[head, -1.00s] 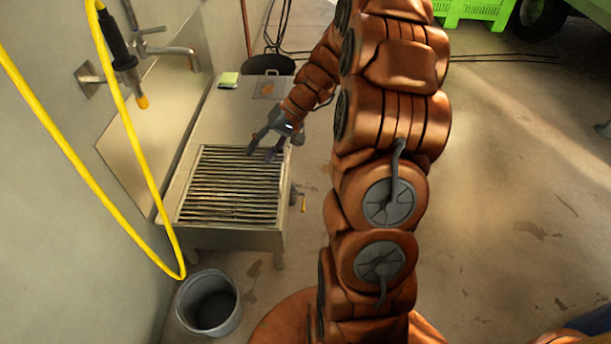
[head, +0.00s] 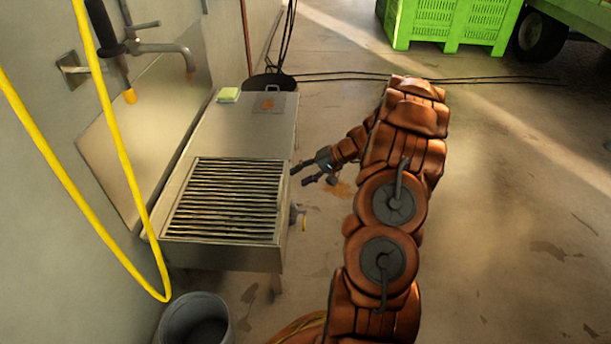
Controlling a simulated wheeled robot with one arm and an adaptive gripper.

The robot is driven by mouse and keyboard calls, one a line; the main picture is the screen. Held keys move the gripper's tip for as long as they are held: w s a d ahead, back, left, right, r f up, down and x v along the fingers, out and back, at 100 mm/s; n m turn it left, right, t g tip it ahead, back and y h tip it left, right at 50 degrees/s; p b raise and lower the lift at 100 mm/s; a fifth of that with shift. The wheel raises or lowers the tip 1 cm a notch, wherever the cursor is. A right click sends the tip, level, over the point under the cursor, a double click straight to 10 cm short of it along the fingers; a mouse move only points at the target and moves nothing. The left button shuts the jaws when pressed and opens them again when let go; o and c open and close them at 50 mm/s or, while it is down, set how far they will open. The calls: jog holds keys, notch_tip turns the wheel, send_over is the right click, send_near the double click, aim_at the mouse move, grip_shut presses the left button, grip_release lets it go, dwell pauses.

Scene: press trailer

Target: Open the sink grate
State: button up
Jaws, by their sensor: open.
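The sink grate (head: 225,200) is a panel of dark parallel bars lying flat in the near part of the steel sink table (head: 240,135). It looks level with the rim, and no raised edge shows. My gripper (head: 300,176) is open and empty, just off the right edge of the sink table near the grate's far right corner. Its fingers point left toward the table. I cannot tell its exact height against the table top. The basin under the bars is hidden.
A tap (head: 165,48) and a yellow hose (head: 108,140) hang at the left wall. A sponge (head: 228,95) and a small square plate (head: 270,104) are on the table's far part. A grey bucket (head: 180,325) stands in front. A valve (head: 297,213) sticks out right. Floor at right is clear.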

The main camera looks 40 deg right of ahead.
aim_at(281, 186)
jog(key=shift+b+x, duration=1.65)
jog(key=shift+x, duration=3)
jog(key=shift+s, duration=0.1)
grip_shut()
